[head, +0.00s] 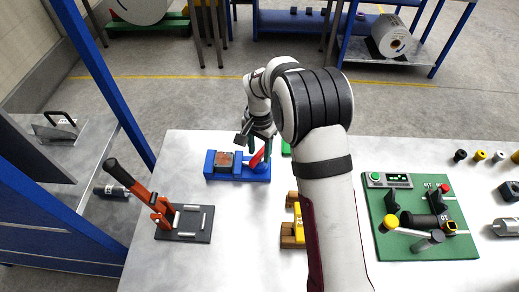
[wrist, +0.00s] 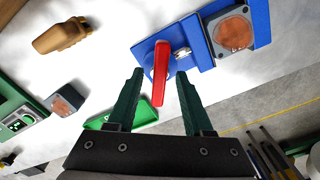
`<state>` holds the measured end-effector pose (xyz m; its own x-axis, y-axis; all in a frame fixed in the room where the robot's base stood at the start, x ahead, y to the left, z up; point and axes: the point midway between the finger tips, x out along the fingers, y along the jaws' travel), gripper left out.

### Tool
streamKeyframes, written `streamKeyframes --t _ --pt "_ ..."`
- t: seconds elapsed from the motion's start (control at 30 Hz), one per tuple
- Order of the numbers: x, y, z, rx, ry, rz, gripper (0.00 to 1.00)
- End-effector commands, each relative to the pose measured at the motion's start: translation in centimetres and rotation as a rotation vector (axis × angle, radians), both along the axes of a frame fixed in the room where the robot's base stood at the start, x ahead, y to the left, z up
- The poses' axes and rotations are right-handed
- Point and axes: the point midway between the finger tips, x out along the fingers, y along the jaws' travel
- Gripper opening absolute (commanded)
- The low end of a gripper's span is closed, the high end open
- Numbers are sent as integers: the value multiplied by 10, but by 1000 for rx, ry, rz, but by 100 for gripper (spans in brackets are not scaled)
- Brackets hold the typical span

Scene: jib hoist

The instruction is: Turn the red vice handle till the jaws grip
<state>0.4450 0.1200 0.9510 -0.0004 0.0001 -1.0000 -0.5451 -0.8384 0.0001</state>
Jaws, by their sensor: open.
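The blue vice (head: 240,176) stands on the table left of centre in the head view; its blue body (wrist: 205,40) is at the top of the wrist view. A grey block with a brown top (wrist: 233,33) sits between its jaws, and it also shows in the head view (head: 225,160). I cannot tell if both jaws touch it. The red handle (wrist: 161,75) is on the vice's near end; in the head view (head: 257,158) it slants upward. My gripper (wrist: 160,74) is open, its green fingers on either side of the handle, seemingly apart from it.
A dark plate with an orange lever (head: 184,222) stands to the left. A green board with fittings (head: 415,225) is on the right. A yellow item with brown blocks (head: 294,225) lies nearer, partly behind my arm. A green piece (wrist: 120,118) lies close to the vice.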

Motion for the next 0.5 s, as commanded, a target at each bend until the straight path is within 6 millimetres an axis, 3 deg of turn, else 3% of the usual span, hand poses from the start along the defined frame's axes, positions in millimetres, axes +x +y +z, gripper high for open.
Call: streamKeyframes --t 0.07,0.33,0.5 --pt "0 0 0 0 0 0 49" --pt "0 0 0 0 0 0 1" --pt "0 0 0 0 0 0 0"
